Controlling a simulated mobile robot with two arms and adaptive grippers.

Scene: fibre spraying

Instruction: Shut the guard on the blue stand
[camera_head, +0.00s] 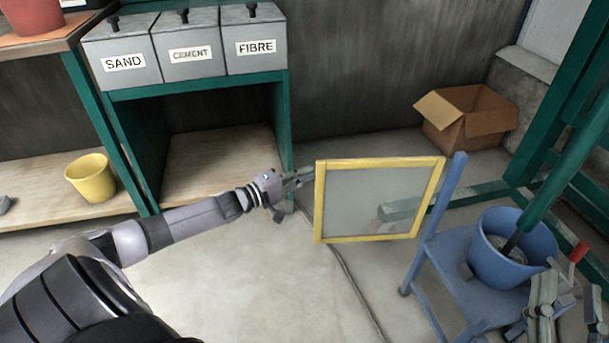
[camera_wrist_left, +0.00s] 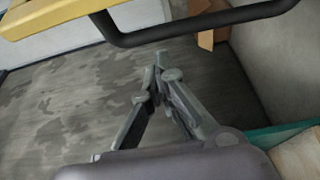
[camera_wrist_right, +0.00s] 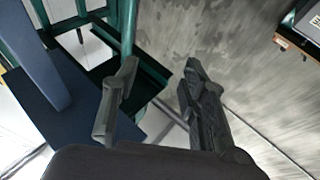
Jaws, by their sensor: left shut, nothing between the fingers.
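The guard (camera_head: 370,200) is a clear panel in a yellow frame, attached along its right edge to the upright post of the blue stand (camera_head: 445,265). It stands swung out to the left. A blue bucket (camera_head: 490,255) sits on the stand. My left gripper (camera_head: 305,175) is shut and empty at the guard's left edge; contact is unclear. In the left wrist view, its fingertips (camera_wrist_left: 157,70) are just below a dark bar handle (camera_wrist_left: 200,25) and the yellow frame (camera_wrist_left: 60,18). My right gripper (camera_head: 570,305) is open and empty beside the stand, with its fingers apart (camera_wrist_right: 160,75).
Green posts (camera_head: 575,130) rise behind the stand, and a green bar slants into the bucket. A red-topped part (camera_head: 578,252) is beside the bucket. A cardboard box (camera_head: 465,120) lies behind. SAND, CEMENT and FIBRE bins (camera_head: 190,70) stand left. Floor before the guard is clear except for a cable.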

